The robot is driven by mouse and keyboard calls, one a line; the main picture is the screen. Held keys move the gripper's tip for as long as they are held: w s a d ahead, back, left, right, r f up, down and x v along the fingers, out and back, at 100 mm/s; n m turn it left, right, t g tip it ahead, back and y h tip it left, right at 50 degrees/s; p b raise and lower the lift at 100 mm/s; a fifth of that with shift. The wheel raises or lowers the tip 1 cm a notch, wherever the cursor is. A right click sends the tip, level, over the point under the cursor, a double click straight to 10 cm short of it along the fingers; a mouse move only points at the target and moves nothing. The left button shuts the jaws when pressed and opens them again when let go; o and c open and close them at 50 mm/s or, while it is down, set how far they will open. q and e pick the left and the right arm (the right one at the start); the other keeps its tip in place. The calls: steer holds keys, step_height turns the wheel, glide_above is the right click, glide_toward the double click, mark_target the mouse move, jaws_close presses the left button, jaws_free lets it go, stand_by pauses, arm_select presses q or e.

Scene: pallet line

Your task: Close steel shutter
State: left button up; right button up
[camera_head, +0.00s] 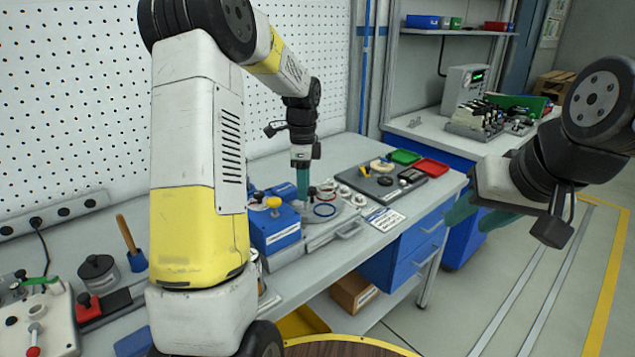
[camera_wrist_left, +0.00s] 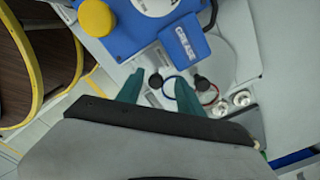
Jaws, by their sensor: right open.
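A grey steel plate with a bar handle (camera_head: 348,230) lies at the bench's front edge, beside the blue grease box (camera_head: 275,232). I cannot tell for sure that it is the shutter, nor how far it stands open. My left gripper (camera_head: 303,188) points down just behind the box, over round parts and ring seals. In the left wrist view its two teal fingers (camera_wrist_left: 157,92) are apart, with small black knobs (camera_wrist_left: 155,81) showing between and beyond them; I cannot tell if they touch. My right gripper (camera_head: 478,212) is open and empty, off the bench's right end.
A grey tray (camera_head: 405,190) with small parts stands behind right, near green and red bins (camera_head: 432,167). A white label card (camera_head: 384,218) lies at the front edge. A wooden-handled tool (camera_head: 128,238) and a lidded pot (camera_head: 98,274) stand left. The floor at right is clear.

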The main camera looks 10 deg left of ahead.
arm_select(q)
steer(key=shift+d, duration=0.1)
step_height(320, 180, up, 8)
steer(key=shift+f, duration=0.2)
steer(key=shift+r, duration=0.1)
stand_by(0.4)
steer(key=shift+s+r, duration=0.2)
steer(key=s+d+r+n+t, duration=0.1)
steer(key=s+n+t, duration=0.1)
steer(key=s+n, duration=0.3)
steer(key=s+d+r+n+t+h, duration=0.1)
steer(key=s+n, duration=0.4)
steer(key=s, duration=0.7)
steer(key=s+d+r+n+t+h, duration=0.1)
steer(key=s+d+r+n+t, duration=0.1)
steer(key=s+n, duration=0.4)
steer(key=s+r+t, duration=0.1)
steer(key=s, duration=0.2)
steer(key=shift+s+d+r, duration=0.15)
steer(key=shift+s+d, duration=0.05)
steer(key=shift+d, duration=0.1)
